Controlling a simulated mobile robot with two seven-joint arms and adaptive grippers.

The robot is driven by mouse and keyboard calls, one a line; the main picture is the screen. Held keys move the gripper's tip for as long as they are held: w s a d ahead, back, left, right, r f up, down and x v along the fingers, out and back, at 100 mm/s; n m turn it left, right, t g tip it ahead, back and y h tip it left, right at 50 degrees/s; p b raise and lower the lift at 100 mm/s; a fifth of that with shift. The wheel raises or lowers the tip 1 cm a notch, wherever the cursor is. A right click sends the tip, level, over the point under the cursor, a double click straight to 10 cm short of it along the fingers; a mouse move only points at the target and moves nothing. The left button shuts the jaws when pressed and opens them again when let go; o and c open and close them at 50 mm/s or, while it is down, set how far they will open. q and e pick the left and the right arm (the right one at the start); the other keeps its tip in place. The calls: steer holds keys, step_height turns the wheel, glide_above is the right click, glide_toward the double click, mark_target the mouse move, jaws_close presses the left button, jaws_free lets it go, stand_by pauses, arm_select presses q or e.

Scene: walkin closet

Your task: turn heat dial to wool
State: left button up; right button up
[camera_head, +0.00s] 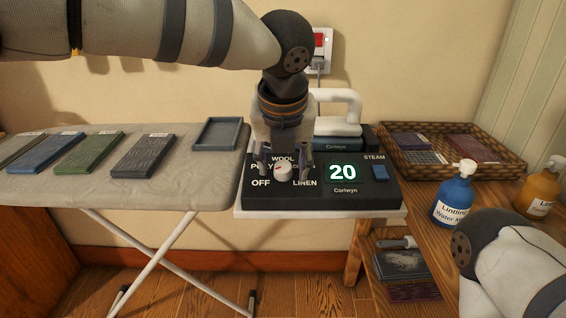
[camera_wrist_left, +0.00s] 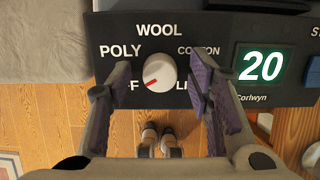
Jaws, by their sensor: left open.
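The heat dial (camera_head: 283,170) is a white knob on the black front panel (camera_head: 345,197) of the steam station. In the left wrist view the dial (camera_wrist_left: 159,73) has a red mark pointing down and left, towards OFF. WOOL is printed straight above it, POLY at upper left, COTTON at upper right and LINEN at lower right. My left gripper (camera_head: 284,163) is open, with one finger on each side of the dial. The fingers (camera_wrist_left: 158,100) appear apart from the knob. They partly cover the OFF and LINEN labels. My right gripper is out of view; only part of my right arm shows.
A lit display (camera_head: 343,172) reads 20, beside a blue STEAM button (camera_head: 379,172). A white-handled iron (camera_head: 337,122) stands behind the panel. The ironing board (camera_head: 210,182) with fabric swatches is left. A blue bottle (camera_head: 453,198) and wicker basket (camera_head: 440,147) are right.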

arm_select(q)
jaws_close()
steer(key=shift+r, duration=0.1)
